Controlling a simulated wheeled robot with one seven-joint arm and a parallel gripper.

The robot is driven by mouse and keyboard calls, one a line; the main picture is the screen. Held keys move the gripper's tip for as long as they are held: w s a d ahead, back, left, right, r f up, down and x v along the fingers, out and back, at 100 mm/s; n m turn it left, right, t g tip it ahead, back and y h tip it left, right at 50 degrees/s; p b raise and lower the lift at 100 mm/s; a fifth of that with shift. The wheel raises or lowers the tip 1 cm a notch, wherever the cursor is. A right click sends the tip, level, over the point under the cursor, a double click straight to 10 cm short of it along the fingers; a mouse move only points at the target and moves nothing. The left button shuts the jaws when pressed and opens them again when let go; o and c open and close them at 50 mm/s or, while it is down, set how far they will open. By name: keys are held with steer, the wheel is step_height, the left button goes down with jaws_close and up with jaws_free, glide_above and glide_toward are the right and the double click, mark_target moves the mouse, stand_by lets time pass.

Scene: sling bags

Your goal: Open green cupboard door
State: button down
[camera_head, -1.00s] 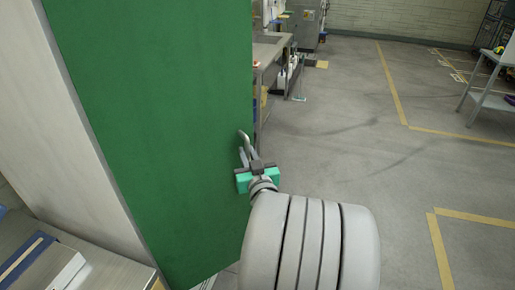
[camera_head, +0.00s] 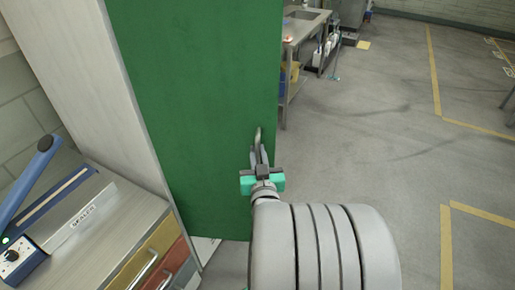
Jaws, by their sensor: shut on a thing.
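The green cupboard door (camera_head: 195,110) stands upright in the left half of the head view, with the pale side of the cupboard (camera_head: 95,90) to its left. A metal handle (camera_head: 258,137) sits near the door's right edge. My gripper (camera_head: 258,155) is shut on this handle, and its fingers hide the handle's lower part. I see no clear gap along the door's edges, so I cannot tell whether it is ajar.
A metal-topped bench (camera_head: 105,235) with yellow, red and grey drawers stands at lower left, close to the cupboard. A blue-handled sealer (camera_head: 50,215) lies on it. A sink table (camera_head: 305,25) stands behind the door. The floor (camera_head: 375,130) to the right is clear.

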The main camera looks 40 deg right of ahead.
steer(key=shift+s+a, duration=0.15)
steer(key=shift+s, duration=0.05)
steer(key=shift+w, duration=0.1)
steer(key=c, duration=1.7)
jaws_free()
steer(key=shift+a, duration=0.1)
